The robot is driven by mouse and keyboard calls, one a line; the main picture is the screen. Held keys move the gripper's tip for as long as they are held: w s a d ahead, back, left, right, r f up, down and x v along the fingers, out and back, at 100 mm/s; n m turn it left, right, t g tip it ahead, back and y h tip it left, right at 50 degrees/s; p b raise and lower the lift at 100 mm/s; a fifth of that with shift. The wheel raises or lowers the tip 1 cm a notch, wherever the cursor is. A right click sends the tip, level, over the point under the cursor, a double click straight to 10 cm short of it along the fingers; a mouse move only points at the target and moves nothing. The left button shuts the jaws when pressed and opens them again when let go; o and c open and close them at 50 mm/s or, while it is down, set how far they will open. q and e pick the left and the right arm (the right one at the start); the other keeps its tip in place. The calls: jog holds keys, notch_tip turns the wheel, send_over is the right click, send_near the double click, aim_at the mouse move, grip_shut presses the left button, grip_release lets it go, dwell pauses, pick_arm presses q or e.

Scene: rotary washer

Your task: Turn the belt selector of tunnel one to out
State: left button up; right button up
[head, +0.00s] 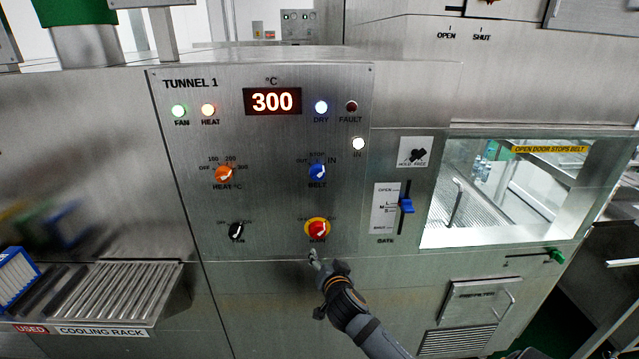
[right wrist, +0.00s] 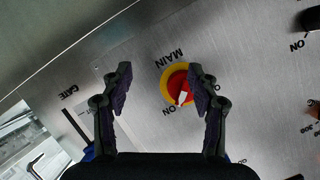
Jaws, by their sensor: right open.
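The belt selector (head: 317,172) is a blue knob on the tunnel 1 panel, labelled OUT at left, STOP at top and IN at right. Its white pointer leans up and right, toward IN. My right gripper (head: 314,258) is open and empty, below the red main switch and apart from the belt selector. In the right wrist view my right gripper (right wrist: 160,76) has its two fingers spread, with the main switch (right wrist: 181,88) between them, nearer the right finger. The belt selector is mostly or wholly hidden there. My left gripper is not in view.
The red-and-yellow main switch (head: 317,230) sits directly below the belt selector. The orange heat knob (head: 224,174), black fan knob (head: 236,231) and blue gate slider (head: 406,205) are nearby. The white IN lamp (head: 358,144) is lit. The display (head: 272,101) reads 300.

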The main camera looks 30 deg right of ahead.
aim_at(319, 177)
jog(key=s+a+r+m+t+h+p, duration=0.1)
jog(key=s+r+m+t, duration=0.15)
jog(key=r, duration=0.95)
jog(key=s+a+r+m+t+h+p, duration=0.1)
jog(key=s+a+r+m, duration=0.15)
jog(key=r, duration=0.85)
jog(key=b+x, duration=0.2)
jog(key=x, duration=0.8)
jog(key=shift+w+d+r+b, duration=0.15)
jog(key=shift+w+d+b, duration=0.05)
jog(key=shift+d+b, duration=0.15)
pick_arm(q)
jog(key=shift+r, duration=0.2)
pick_arm(e)
jog(key=shift+w+d+f, duration=0.2)
jog(key=shift+w, duration=0.25)
jog(key=shift+c, duration=0.5)
jog(key=c, duration=1.1)
